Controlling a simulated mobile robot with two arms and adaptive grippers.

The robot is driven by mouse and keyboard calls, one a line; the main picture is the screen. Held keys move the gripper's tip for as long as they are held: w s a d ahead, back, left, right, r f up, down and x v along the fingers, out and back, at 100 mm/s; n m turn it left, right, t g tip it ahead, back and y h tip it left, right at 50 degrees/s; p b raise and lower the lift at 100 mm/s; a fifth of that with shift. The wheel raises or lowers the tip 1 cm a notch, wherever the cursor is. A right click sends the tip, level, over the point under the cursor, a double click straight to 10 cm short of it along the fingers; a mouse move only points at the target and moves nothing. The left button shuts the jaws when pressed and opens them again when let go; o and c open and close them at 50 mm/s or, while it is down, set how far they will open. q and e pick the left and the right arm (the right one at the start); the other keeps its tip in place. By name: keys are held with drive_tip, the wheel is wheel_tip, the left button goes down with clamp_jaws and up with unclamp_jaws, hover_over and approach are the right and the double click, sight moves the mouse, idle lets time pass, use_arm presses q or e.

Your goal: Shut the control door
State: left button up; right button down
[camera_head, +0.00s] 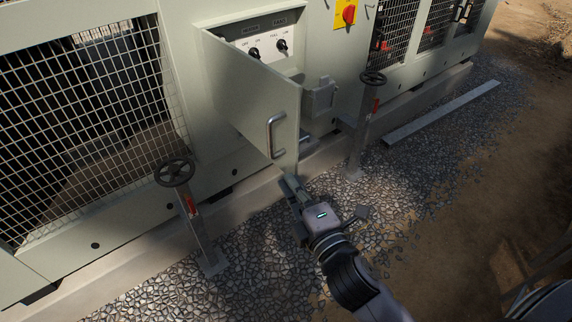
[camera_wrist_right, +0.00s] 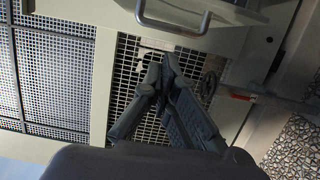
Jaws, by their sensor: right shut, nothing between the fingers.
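The control door (camera_head: 240,95) is a grey-green panel on the chiller, standing open and swung outward from its left side. Its metal bar handle (camera_head: 270,138) is near the free edge; the handle also shows at the top of the right wrist view (camera_wrist_right: 175,24). Behind the door is the control box with a white panel and black knobs (camera_head: 282,45). My right gripper (camera_head: 286,182) is shut and empty, its fingertips just below the door's lower free corner. Whether they touch the door cannot be told. In the right wrist view the fingers (camera_wrist_right: 163,62) come together. My left gripper is not in view.
Two handwheel valves on posts stand before the chiller, one left (camera_head: 174,173) and one right (camera_head: 373,78). A small grey box (camera_head: 320,97) is right of the door. A metal strip (camera_head: 440,112) lies on the gravel. Open gravel and dirt lie to the right.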

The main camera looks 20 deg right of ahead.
drive_tip(key=p, duration=0.3)
hover_over(288, 146)
drive_tip(key=s+a, duration=0.5)
drive_tip(key=s, duration=0.1)
drive_tip(key=shift+w+d+p, duration=0.2)
drive_tip(key=shift+w+d, duration=0.1)
drive_tip(key=shift+d, duration=0.55)
drive_tip(key=shift+w+d+p, duration=0.2)
drive_tip(key=shift+w+d, duration=0.1)
drive_tip(key=shift+d, duration=0.5)
drive_tip(key=shift+f, duration=0.1)
